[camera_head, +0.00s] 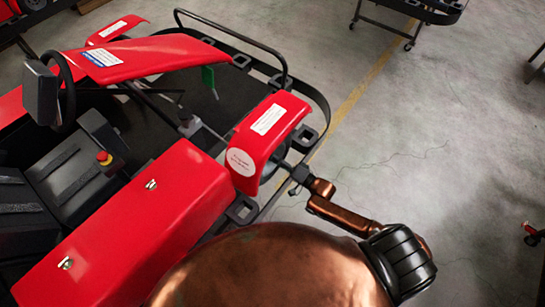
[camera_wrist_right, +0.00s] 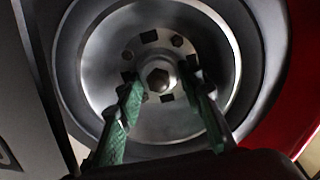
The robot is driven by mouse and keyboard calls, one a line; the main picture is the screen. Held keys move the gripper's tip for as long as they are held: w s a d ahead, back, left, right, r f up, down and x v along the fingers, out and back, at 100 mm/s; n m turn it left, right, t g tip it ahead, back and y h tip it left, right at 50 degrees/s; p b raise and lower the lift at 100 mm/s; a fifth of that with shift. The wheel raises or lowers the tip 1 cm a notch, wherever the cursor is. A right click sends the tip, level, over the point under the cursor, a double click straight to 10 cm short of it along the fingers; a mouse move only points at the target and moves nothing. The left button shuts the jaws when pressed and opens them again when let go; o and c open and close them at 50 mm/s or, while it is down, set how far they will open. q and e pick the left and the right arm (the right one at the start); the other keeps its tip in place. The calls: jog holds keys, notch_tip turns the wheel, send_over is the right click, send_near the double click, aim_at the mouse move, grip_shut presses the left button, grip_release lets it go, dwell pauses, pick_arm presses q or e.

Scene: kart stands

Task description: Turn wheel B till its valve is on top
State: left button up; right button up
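In the right wrist view a wheel (camera_wrist_right: 205,48) with a grey metal rim faces the camera, with a hexagonal hub nut (camera_wrist_right: 159,72) at its centre. No letter and no clear valve shows on it. My right gripper (camera_wrist_right: 158,84) is open, its two green-padded fingers pointing at the hub, one on each side of the nut. I cannot tell whether the tips touch the wheel. In the head view my right gripper (camera_head: 298,180) is small and dark, beside the red fender at the kart's corner. My left gripper is not in view.
The red kart (camera_head: 135,225) fills the left, with a black tube bumper (camera_head: 235,40) and a red fender (camera_head: 262,138) close to my right gripper. The concrete floor (camera_head: 430,140) on the right is mostly clear. A dark wheeled stand (camera_head: 415,12) is at the top.

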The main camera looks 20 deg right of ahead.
jog(key=v, duration=1.2)
